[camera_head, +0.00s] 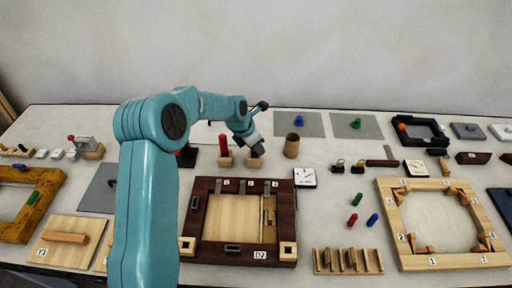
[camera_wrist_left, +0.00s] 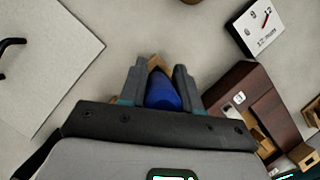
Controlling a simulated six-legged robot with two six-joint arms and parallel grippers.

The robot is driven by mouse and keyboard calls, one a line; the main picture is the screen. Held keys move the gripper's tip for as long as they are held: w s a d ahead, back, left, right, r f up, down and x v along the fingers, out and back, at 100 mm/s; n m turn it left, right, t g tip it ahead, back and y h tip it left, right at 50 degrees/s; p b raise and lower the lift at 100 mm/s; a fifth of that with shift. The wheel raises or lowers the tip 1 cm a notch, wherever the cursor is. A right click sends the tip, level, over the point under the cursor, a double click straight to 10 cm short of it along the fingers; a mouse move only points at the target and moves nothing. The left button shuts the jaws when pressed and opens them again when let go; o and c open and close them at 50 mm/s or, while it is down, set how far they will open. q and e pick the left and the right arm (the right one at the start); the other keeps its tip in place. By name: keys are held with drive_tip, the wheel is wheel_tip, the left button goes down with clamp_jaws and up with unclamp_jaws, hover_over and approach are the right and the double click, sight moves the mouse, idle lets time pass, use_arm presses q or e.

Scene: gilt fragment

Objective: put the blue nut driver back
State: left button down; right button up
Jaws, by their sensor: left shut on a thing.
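My left gripper (camera_head: 258,152) is low over the table, behind the dark-framed board. In the left wrist view its two fingers (camera_wrist_left: 160,85) are shut on the blue handle of the nut driver (camera_wrist_left: 163,94). A light wooden block (camera_wrist_left: 156,62) shows just beyond the handle, and the same block (camera_head: 253,162) shows under the gripper in the head view. The driver's lower end is hidden, so I cannot tell whether it is seated in the block. The driver is hidden behind the gripper in the head view. My right gripper is not in view.
A red handle (camera_head: 223,143) stands in a neighbouring wooden block (camera_head: 225,161). A brown cup (camera_head: 291,146) stands just right of the gripper. The dark-framed board (camera_head: 275,258) lies in front.

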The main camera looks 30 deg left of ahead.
use_arm(q)
drive_tip(key=shift+f, duration=0.15)
drive_tip(key=c, duration=0.8)
unclamp_jaws()
drive_tip(key=p+v, duration=0.4)
drive_tip(key=v, duration=0.8)
drive_tip(key=shift+r+p, duration=0.25)
drive_tip(key=shift+p, duration=0.05)
drive_tip(key=shift+s, duration=0.1)
